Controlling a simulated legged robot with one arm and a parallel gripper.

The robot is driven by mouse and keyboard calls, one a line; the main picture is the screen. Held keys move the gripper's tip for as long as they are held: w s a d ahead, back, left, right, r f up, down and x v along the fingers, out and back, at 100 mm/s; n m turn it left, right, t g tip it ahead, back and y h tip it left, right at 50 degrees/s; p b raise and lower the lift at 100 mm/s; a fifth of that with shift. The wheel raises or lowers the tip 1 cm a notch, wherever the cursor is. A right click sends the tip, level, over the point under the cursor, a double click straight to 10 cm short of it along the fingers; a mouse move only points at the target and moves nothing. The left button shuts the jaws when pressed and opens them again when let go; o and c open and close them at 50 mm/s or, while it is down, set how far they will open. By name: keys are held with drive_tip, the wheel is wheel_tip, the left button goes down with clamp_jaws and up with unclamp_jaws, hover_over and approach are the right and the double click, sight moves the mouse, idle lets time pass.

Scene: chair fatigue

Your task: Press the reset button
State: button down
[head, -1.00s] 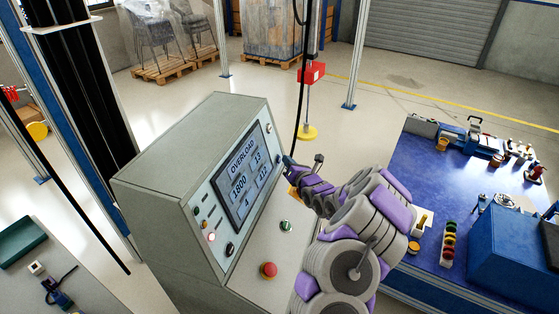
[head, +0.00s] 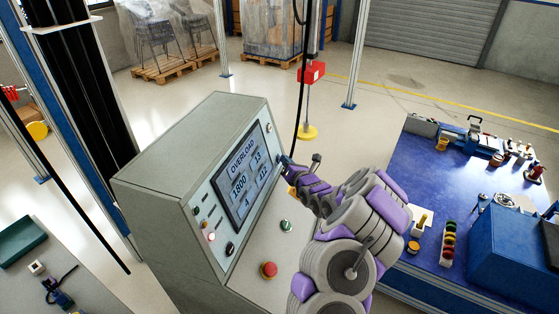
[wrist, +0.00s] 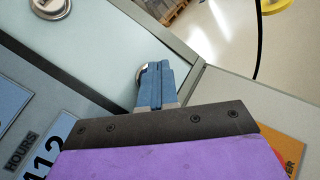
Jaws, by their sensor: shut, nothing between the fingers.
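The grey control console (head: 180,150) stands in the middle of the head view, its lit screen (head: 248,172) reading OVERLOAD. My gripper (head: 283,160) is shut and empty at the right edge of the sloped panel. In the wrist view its blue fingertips (wrist: 155,70) are together, over a round metal-rimmed button (wrist: 139,74) that they mostly hide. I cannot tell whether they touch it. Another round metal-rimmed button (wrist: 50,6) sits at the top left there; it shows at the panel's upper corner in the head view (head: 268,128). No reset label is readable.
A red mushroom button (head: 269,270) and a green button (head: 286,226) sit on the console's lower ledge, near my arm. A blue-topped workbench (head: 400,170) with tools stands to the right. Open floor lies behind the console.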

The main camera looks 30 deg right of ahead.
idle(0.6)
drive_tip(key=shift+s+d+r+p, duration=0.2)
drive_tip(key=shift+s+d+p, duration=0.15)
drive_tip(key=shift+s+d, duration=0.15)
drive_tip(key=shift+a, duration=0.1)
drive_tip(key=s+d+p, duration=0.1)
drive_tip(key=s+d+r+p, duration=0.1)
drive_tip(key=s+d, duration=0.1)
drive_tip(key=shift+s+d, duration=0.15)
drive_tip(key=shift+s, duration=0.15)
idle(0.9)
